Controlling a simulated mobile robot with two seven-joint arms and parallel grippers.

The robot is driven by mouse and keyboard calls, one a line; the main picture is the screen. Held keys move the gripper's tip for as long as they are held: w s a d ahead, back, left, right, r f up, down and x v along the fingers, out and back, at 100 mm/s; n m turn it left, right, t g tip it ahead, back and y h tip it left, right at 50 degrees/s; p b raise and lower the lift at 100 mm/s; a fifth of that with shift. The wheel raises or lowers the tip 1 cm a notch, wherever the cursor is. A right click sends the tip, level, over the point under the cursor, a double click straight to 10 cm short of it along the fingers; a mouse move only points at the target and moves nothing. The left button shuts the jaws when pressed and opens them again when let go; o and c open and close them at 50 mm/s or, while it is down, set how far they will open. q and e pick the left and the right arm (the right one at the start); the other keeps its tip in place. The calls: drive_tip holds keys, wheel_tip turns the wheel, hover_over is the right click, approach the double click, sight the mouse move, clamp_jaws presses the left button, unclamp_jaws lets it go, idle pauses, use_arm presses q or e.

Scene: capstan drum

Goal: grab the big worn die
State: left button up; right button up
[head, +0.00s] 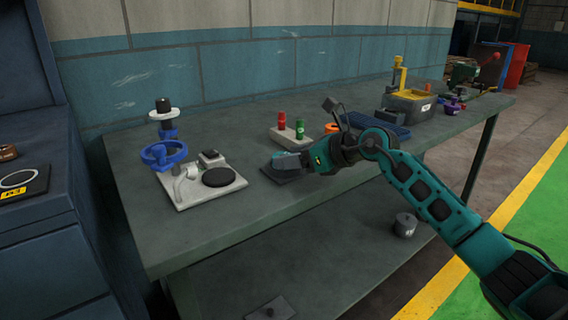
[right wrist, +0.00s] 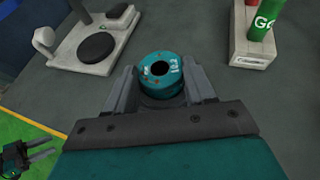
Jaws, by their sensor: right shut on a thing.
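The big worn die is a teal ring (right wrist: 161,72) with a dark centre hole, rusty worn spots and white marking on its face. In the right wrist view it sits between the two fingers of my right gripper (right wrist: 161,88), which is shut on it. I cannot tell whether the die touches the bench. My left gripper (right wrist: 42,150) shows at the lower left of the right wrist view, with its fingers apart and empty, away from the bench.
On the workbench (head: 230,215), a pale base plate (head: 205,192) with a black disc and blue handwheel (head: 163,155) stands left. A block with red and green pegs (head: 290,135) stands behind my gripper. The front left bench top is clear.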

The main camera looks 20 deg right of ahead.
clamp_jaws()
drive_tip(key=shift+r, duration=0.15)
drive_tip(key=shift+r, duration=0.15)
